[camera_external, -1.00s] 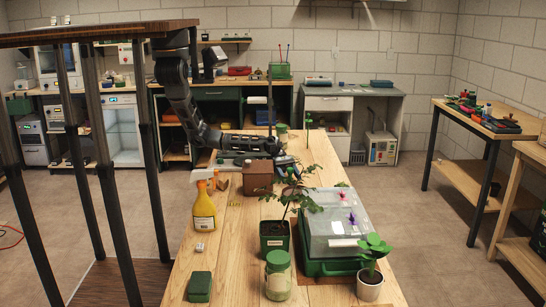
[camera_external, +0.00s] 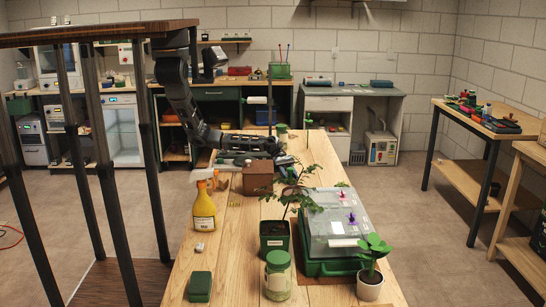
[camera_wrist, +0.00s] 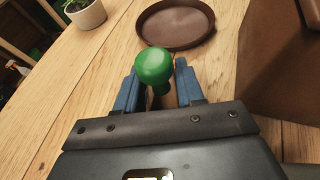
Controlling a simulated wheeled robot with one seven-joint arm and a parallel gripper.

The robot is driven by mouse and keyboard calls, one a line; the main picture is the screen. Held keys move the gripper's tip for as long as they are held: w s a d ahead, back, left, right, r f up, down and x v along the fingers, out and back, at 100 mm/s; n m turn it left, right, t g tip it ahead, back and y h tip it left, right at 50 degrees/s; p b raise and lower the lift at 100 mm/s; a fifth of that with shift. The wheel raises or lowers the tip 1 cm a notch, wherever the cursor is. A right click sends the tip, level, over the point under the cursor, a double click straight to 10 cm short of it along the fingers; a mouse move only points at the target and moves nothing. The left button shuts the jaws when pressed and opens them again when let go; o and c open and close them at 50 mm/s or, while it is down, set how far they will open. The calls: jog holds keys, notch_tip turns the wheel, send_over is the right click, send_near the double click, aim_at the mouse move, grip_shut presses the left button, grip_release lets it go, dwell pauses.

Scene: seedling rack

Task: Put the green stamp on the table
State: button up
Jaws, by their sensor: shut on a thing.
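The green stamp (camera_wrist: 155,68), with a round knob-like handle, stands between the blue fingers of my gripper (camera_wrist: 158,88) in the wrist view. My gripper is shut on it. The stamp's lower part is hidden by the fingers and the gripper body. In the external view my gripper (camera_external: 282,160) is low over the far part of the wooden table (camera_external: 228,262), beside the brown box; the stamp cannot be made out there. Whether the stamp touches the table cannot be told.
A brown saucer (camera_wrist: 208,40) lies just beyond the stamp, with a brown box (camera_wrist: 285,65) close on the right. A white plant pot (camera_wrist: 90,16) is at upper left. Nearer stand a yellow spray bottle (camera_external: 204,212), a seedling (camera_external: 273,237) and a green propagator (camera_external: 330,267).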

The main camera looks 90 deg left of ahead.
notch_tip(320, 180, up, 10)
jog(key=shift+f+p, duration=0.25)
jog(key=shift+p, duration=0.55)
jog(key=shift+w+a+r+t+p, duration=0.1)
jog(key=shift+w+a+t+p, duration=0.2)
jog(key=shift+p, duration=0.25)
jog(key=a+f+n+t+p, duration=0.1)
jog(key=f+p, duration=0.1)
jog(key=w+a+f+n+t+y+p, duration=0.1)
jog(key=f+p, duration=0.1)
jog(key=f+n+p, duration=0.1)
jog(key=f+p, duration=0.1)
jog(key=shift+w+a+f+t+y+p, duration=0.1)
jog(key=shift+w+a+t+y+p, duration=0.05)
jog(key=shift+a+t+y+p, duration=0.2)
jog(key=shift+f, duration=0.35)
jog(key=shift+a, duration=0.15)
jog(key=shift+f, duration=0.1)
